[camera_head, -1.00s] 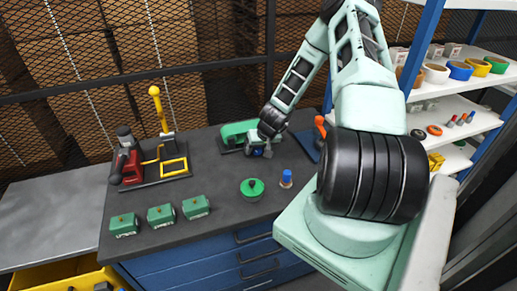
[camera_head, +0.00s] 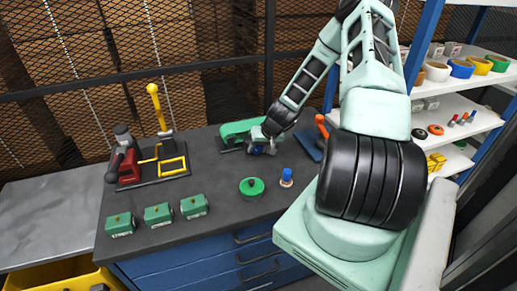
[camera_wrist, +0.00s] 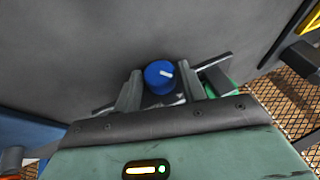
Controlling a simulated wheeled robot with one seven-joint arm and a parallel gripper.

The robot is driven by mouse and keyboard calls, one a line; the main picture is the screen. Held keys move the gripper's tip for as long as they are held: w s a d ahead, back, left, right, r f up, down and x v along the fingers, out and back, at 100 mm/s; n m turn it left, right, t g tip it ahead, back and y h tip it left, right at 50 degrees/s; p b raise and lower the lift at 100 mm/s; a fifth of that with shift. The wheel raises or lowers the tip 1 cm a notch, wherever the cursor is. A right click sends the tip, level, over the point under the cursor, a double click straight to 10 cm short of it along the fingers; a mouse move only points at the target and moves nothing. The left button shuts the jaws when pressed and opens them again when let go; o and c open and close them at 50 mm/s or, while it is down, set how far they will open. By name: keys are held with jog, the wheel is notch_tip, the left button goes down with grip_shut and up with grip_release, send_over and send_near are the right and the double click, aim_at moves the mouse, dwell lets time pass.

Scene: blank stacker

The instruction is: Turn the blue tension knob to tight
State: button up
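The blue tension knob (camera_wrist: 159,75) is a round cap with a white pointer line, seen in the wrist view between the two fingers of my gripper (camera_wrist: 162,83). The pointer line points to the right. The fingers stand apart on either side of the knob; I cannot tell whether they touch it. In the head view my gripper (camera_head: 262,143) is at the right end of a green device (camera_head: 238,131) at the back of the bench. The knob is mostly hidden by my gripper there. Any tight mark is not readable.
A green round piece (camera_head: 252,187) and a small blue-capped piece (camera_head: 286,176) stand on the dark bench (camera_head: 210,238). Several green boxes (camera_head: 158,214) are at the front left. A red and yellow press (camera_head: 150,160) stands behind them. A shelf rack (camera_head: 455,104) is at the right.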

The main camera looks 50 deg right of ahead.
jog(key=shift+o, duration=0.9)
jog(key=shift+s+d+r, duration=0.1)
jog(key=shift+s+r, duration=0.15)
jog(key=shift+r, duration=0.3)
jog(key=b+v, duration=0.2)
jog(key=v, duration=1.4)
jog(key=shift+b, duration=0.35)
